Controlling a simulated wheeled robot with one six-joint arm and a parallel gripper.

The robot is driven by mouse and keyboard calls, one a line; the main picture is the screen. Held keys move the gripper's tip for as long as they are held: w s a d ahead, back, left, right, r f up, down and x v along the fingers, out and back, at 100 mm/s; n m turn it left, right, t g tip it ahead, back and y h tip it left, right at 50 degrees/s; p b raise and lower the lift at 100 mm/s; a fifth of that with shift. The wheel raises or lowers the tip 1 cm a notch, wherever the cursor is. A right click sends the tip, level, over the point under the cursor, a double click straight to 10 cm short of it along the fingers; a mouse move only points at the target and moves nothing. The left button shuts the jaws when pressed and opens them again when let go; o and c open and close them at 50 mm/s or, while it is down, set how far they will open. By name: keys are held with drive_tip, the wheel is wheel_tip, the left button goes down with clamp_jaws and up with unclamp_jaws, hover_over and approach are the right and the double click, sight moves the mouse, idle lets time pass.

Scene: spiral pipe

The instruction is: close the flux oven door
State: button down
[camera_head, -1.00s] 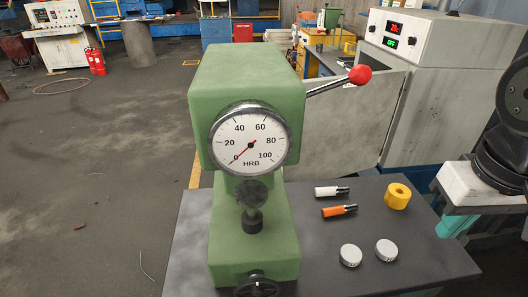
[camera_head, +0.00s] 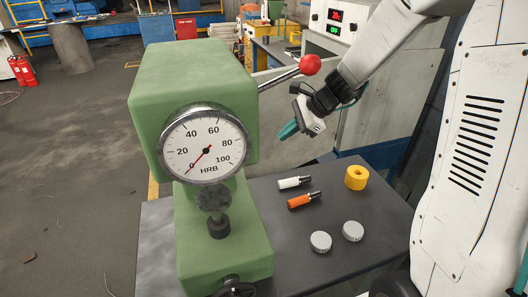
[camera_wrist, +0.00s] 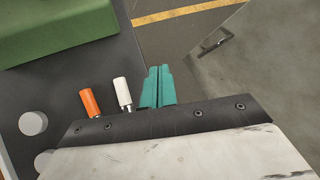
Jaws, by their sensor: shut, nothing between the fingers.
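The flux oven (camera_head: 345,22) is a grey cabinet with a red and a green display, at the back right in the head view, partly hidden by my arm. Its grey door (camera_head: 272,115) stands open, swung out to the left behind the green tester. In the wrist view the door (camera_wrist: 240,65) shows at upper right with a metal handle (camera_wrist: 217,40). My gripper (camera_head: 288,131) has teal fingers, shut and empty. It is in front of the door in the head view. In the wrist view the fingertips (camera_wrist: 160,70) are left of the handle, apart from it.
A green hardness tester (camera_head: 190,90) with a red-knobbed lever (camera_head: 310,65) stands left of my gripper. The dark table (camera_head: 345,200) holds a white marker (camera_head: 294,182), an orange marker (camera_head: 303,200), a yellow roll (camera_head: 356,177) and two grey discs.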

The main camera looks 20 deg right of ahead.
drive_tip(key=w+d+f+m+t, duration=0.2)
drive_tip(key=w+d+f+m, duration=0.4)
drive_tip(key=w+f+m, duration=0.3)
drive_tip(key=w+a+f+n, duration=0.1)
drive_tip(key=w+a+f, duration=0.5)
drive_tip(key=a+f, duration=0.2)
drive_tip(key=shift+w, duration=0.1)
